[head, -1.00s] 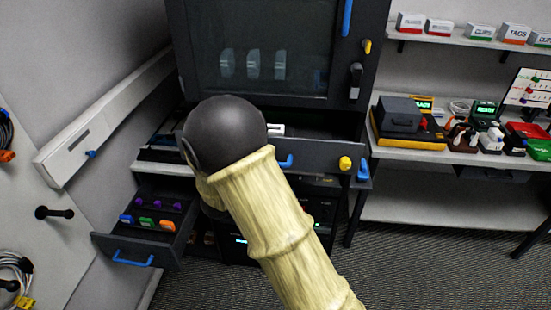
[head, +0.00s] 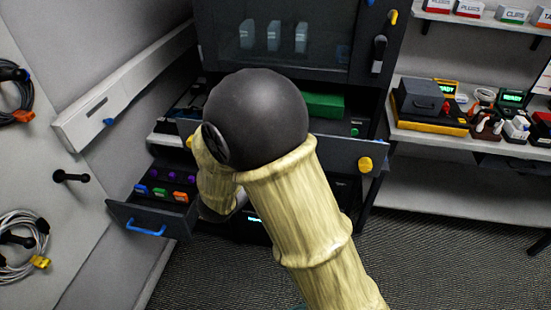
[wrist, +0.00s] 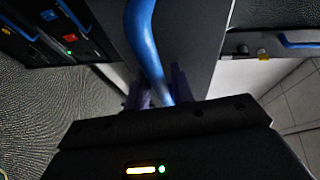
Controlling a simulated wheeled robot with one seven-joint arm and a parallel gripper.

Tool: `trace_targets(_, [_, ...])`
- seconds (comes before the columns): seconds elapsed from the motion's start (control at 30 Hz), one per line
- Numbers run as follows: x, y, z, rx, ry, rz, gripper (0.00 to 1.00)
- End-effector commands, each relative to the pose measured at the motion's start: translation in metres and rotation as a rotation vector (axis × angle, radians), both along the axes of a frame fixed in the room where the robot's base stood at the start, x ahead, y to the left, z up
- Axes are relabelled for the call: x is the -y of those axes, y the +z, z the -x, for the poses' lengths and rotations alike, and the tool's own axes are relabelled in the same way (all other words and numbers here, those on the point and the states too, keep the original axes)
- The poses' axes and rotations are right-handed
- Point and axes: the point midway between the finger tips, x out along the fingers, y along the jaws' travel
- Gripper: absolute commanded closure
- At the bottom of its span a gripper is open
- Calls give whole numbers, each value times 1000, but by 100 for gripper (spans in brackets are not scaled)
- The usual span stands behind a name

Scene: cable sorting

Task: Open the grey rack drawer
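The grey rack drawer (head: 338,153) is pulled out from the dark rack in the head view, with a yellow knob (head: 365,165) at its right end. A green block (head: 323,105) shows inside it. My arm covers the drawer's middle and its blue handle in that view. In the wrist view, the blue handle (wrist: 147,42) runs down between the dark fingers of my gripper (wrist: 160,92). The fingers look closed around the handle, with the grey drawer front (wrist: 188,40) behind it. My gripper is hidden in the head view.
A lower drawer (head: 125,212) with coloured connectors stands open at the left. A side shelf (head: 430,142) with boxes is at the right. Cables hang on the left wall panel (head: 85,225). Carpet floor (head: 450,240) is clear at the lower right.

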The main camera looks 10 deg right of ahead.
Motion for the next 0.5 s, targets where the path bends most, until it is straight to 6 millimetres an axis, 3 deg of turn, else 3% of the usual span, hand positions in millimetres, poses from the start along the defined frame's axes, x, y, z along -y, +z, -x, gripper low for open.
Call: trace_targets(0.5, [4,1,0,2,-10,0,77])
